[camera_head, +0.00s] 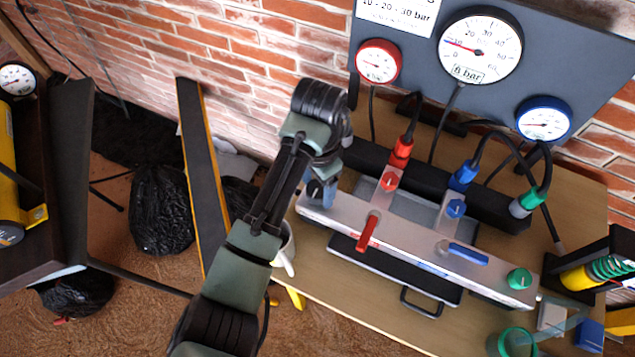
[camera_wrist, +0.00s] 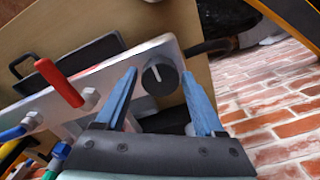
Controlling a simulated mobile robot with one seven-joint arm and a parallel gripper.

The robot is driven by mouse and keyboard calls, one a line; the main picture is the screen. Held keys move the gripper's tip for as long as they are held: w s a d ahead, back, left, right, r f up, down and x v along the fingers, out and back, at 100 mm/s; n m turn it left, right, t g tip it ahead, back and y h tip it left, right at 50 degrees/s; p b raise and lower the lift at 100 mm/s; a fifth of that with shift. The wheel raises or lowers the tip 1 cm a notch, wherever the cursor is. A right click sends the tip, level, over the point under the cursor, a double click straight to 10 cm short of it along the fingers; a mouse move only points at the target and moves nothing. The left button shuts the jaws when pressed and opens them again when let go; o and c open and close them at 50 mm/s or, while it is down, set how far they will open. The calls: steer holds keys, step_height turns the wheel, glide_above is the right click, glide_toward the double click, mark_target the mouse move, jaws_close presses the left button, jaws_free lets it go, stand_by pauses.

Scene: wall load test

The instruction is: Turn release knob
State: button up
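A round black knob with a white mark (camera_wrist: 160,76) sits at one end of the silver metal manifold (camera_wrist: 114,73). In the head view the dark knob (camera_head: 315,188) is at the manifold's (camera_head: 334,214) left end, partly hidden by my gripper (camera_head: 325,190). In the wrist view my gripper (camera_wrist: 159,76) is open, with blue fingers on either side of the knob and small visible gaps to it. Whether the fingertips reach down to the knob's depth is hard to tell. A red lever (camera_head: 367,233) and a blue lever (camera_head: 468,254) also sit on the manifold.
A panel with gauges (camera_head: 480,46) stands behind the manifold against the brick wall. Hoses with red, blue and green (camera_head: 527,203) connectors run from it. A white mug (camera_head: 286,250) stands left of the manifold on the wooden table (camera_head: 345,318), partly behind my arm.

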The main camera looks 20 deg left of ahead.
steer(key=c, duration=1)
steer(key=shift+r+p, duration=0.1)
steer(key=shift+p, duration=0.3)
steer(key=n+p, duration=0.3)
steer(key=shift+d+r, duration=0.1)
steer(key=shift+r, duration=0.05)
steer(key=n+p, duration=0.4)
steer(key=n, duration=0.1)
steer(key=shift+p, duration=0.35)
steer(key=n+p, duration=0.2)
steer(key=n, duration=0.2)
steer(key=shift+n, duration=0.4)
steer(key=shift+w+n+p, duration=0.1)
steer(key=shift+n+p, duration=0.7)
steer(key=shift+n, duration=1.8)
